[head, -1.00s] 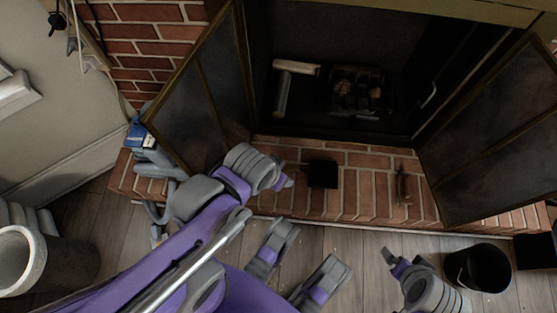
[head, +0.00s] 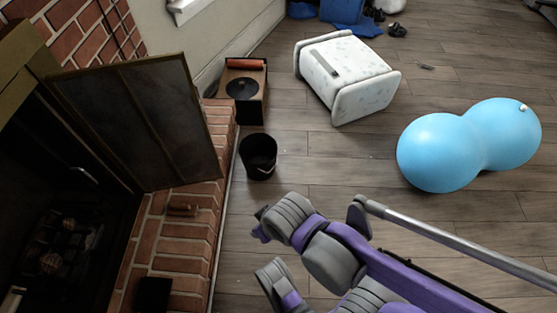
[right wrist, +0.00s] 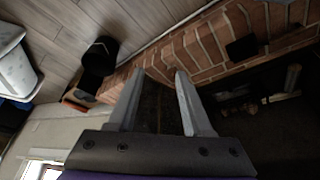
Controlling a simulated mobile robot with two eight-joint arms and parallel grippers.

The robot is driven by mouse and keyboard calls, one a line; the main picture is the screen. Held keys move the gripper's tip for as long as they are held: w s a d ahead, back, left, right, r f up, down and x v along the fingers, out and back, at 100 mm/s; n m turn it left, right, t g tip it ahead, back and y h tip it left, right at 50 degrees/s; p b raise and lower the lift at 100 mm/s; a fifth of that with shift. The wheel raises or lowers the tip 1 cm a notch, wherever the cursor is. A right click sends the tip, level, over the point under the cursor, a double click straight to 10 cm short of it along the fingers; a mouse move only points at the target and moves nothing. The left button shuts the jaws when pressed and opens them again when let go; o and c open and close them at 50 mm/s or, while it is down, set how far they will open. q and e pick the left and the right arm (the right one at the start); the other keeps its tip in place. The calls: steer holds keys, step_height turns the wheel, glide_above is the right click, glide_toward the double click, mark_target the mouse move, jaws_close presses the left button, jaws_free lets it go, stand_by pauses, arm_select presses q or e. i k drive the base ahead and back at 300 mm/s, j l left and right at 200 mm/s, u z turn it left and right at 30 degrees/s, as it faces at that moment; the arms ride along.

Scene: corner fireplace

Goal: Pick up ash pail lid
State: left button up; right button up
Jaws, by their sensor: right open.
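A round, flat black disc (head: 242,88) that looks like the ash pail lid lies on top of a wooden box (head: 258,110) by the wall, beyond the pail. The black ash pail (head: 258,157) stands uncovered on the floor beside the hearth; it also shows in the right wrist view (right wrist: 101,54). My right gripper (head: 260,224) is on the near side of the pail, apart from it and from the disc. In the right wrist view my right gripper (right wrist: 159,70) is open with nothing between its fingers. My left gripper is out of view.
The open fireplace door (head: 150,125) overhangs the brick hearth (head: 185,245), where a black square item (head: 152,294) lies. A white patterned bin (head: 345,75) lies on its side. A blue peanut-shaped ball (head: 465,145) rests on the right. Floor between is clear.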

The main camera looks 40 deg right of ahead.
mark_target(239, 88)
steer(key=z, duration=1.3)
